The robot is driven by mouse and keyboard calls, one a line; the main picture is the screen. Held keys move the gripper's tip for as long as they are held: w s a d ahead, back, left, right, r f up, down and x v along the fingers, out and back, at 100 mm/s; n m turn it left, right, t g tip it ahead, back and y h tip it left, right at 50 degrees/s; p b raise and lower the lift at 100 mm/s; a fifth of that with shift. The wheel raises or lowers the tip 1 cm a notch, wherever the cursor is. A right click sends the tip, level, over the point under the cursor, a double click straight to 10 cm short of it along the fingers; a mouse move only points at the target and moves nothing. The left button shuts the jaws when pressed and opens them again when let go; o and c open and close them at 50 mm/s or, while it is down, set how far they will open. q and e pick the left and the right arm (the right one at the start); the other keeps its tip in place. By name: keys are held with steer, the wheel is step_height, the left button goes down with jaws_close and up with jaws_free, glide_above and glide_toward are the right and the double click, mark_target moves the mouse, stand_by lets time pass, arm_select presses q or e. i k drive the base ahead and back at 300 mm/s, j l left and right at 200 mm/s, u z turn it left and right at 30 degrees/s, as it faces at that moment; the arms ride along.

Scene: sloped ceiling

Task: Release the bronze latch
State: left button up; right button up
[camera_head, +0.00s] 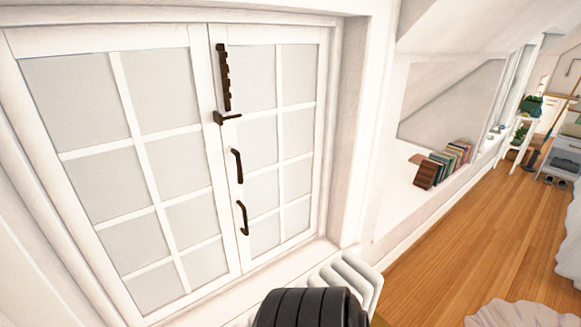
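The dark bronze latch (228,118) is on the meeting stiles of a white double window in the head view. Its short lever points to the right, across the joint between the two sashes. A notched dark bar (224,78) stands upright just above it. Two dark handles, an upper one (237,165) and a lower one (243,217), sit below it. Both window sashes (140,85) look shut. Neither of my grippers is in view.
White curved bars (352,272), perhaps a radiator, stand below the window's right corner. A row of books (445,163) rests on the ledge to the right. Wooden floor (455,255) is open at right, with a pale rug (520,315) at the bottom.

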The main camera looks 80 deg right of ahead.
mark_target(240, 176)
steer(key=z, duration=2.1)
